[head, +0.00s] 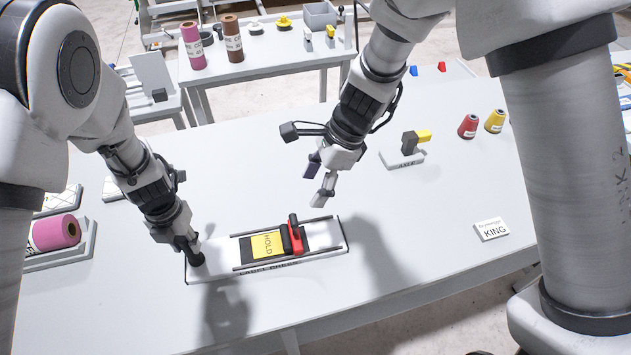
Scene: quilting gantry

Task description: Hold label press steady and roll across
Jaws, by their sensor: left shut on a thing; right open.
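The label press (213,267) is a long white base near the front of the table, with two dark rails. A yellow label reading HOLD (266,245) lies on its dark pad. Just right of the label, a red roller carriage (297,240) with an upright black handle (293,222) sits between the rails. My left gripper (191,247) is shut on the black knob (198,260) at the press's left end; the fingers partly hide it. My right gripper (320,188) is open and empty, in the air above and behind the red carriage.
At the left, a pink roll (55,233) lies in a tray. To the right are a holder with a black and yellow tool (408,143), red (468,126) and yellow (495,121) cones, and a KING card (492,229). The table around the press is clear.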

